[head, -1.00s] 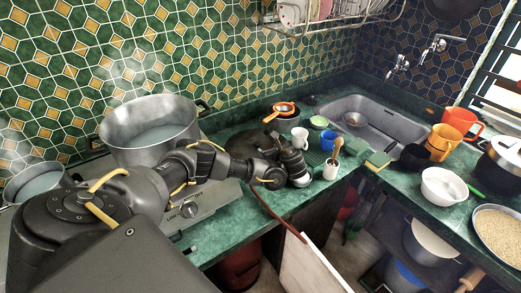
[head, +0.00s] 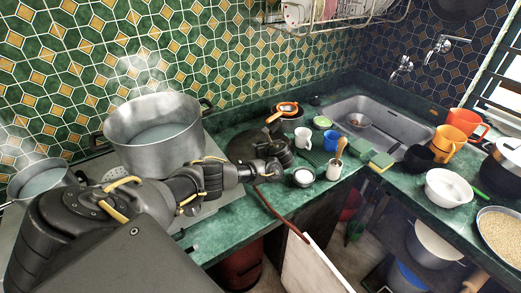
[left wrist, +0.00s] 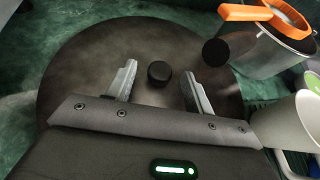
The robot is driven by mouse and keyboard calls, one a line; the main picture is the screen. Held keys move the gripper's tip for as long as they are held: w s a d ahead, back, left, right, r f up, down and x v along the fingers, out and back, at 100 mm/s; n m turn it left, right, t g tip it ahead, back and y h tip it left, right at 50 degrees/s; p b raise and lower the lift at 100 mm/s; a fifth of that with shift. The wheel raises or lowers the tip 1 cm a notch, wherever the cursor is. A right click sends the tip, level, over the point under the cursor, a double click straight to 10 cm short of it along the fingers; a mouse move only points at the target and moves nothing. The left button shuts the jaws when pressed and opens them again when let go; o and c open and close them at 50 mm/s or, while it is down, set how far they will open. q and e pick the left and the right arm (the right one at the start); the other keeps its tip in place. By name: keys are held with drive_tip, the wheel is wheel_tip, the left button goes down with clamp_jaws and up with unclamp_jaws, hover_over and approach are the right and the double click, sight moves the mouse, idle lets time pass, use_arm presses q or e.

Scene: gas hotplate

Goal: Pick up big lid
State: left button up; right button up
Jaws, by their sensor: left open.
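The big lid is a wide dark disc lying on the green counter. It shows in the head view (head: 240,146), partly hidden by my left gripper (head: 274,153). In the left wrist view the lid (left wrist: 85,65) fills much of the picture, with a round black knob (left wrist: 159,73) at its middle. My left gripper (left wrist: 159,72) is open, its two fingers apart on either side of the knob in that view. I cannot tell whether the fingers touch the lid. My right gripper is not in view.
A steaming big pot (head: 155,135) stands on the hotplate left of the lid. A small pot with an orange strainer (left wrist: 285,35) is close beside the lid.

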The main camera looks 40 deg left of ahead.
use_arm(q)
clamp_jaws()
idle(0.4)
drive_tip(key=shift+r, duration=0.1)
